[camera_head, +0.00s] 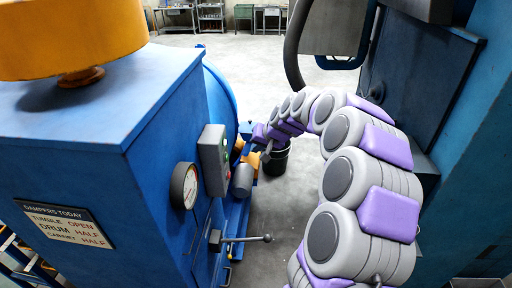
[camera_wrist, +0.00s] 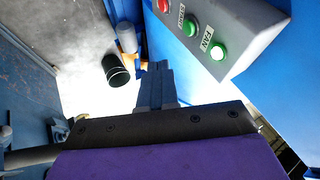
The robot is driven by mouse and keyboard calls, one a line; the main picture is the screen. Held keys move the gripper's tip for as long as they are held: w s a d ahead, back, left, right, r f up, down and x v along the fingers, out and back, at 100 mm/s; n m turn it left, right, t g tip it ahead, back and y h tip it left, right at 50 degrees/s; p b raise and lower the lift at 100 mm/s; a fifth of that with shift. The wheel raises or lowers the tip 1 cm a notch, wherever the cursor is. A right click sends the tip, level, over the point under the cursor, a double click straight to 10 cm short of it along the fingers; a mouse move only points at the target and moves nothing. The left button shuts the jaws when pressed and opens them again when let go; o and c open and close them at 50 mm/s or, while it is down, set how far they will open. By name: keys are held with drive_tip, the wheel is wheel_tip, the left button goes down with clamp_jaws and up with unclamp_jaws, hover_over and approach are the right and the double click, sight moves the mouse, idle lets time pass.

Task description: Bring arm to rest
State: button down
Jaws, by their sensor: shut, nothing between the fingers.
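My arm arches from the bottom right of the head view up and over to the left, with grey joints and purple pads. Its far end, my gripper (camera_head: 247,132), is small there and sits just right of the grey control box (camera_head: 214,152) on the blue machine. In the wrist view my gripper (camera_wrist: 157,70) has its blue-grey fingers together with nothing between them. The control box (camera_wrist: 232,38) is right of the fingers and apart from them.
The blue machine (camera_head: 100,195) fills the left, with a gauge (camera_head: 184,186) and a protruding lever (camera_head: 245,239). A black bucket (camera_head: 275,158) stands on the floor beyond my arm. A dark-panelled blue cabinet (camera_head: 425,75) stands close on the right. Open floor lies between and behind.

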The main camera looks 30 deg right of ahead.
drive_tip(key=s+a+f+n+g+y+b, duration=0.1)
drive_tip(key=s+a+n+g+b, duration=0.15)
drive_tip(key=s+a, duration=0.55)
drive_tip(key=s+a+f+n+g+b, duration=0.1)
drive_tip(key=s+a+b, duration=0.2)
drive_tip(key=s+a, duration=0.5)
drive_tip(key=s+a+f+g+h+b, duration=0.1)
drive_tip(key=s+f+b, duration=0.1)
drive_tip(key=s, duration=0.7)
drive_tip(key=s+a+f+n+g+h+b, duration=0.1)
drive_tip(key=s+a+f+g+b, duration=0.1)
drive_tip(key=s+f, duration=0.3)
drive_tip(key=s+a+f+n+g+h+b, duration=0.1)
drive_tip(key=s+a+f+g+b, duration=0.1)
drive_tip(key=s, duration=1.1)
drive_tip(key=shift+s+f+b, duration=0.25)
drive_tip(key=shift+f+b, duration=0.15)
drive_tip(key=shift+f, duration=0.25)
drive_tip(key=shift+a+n+g, duration=0.1)
drive_tip(key=shift+n+g, duration=0.15)
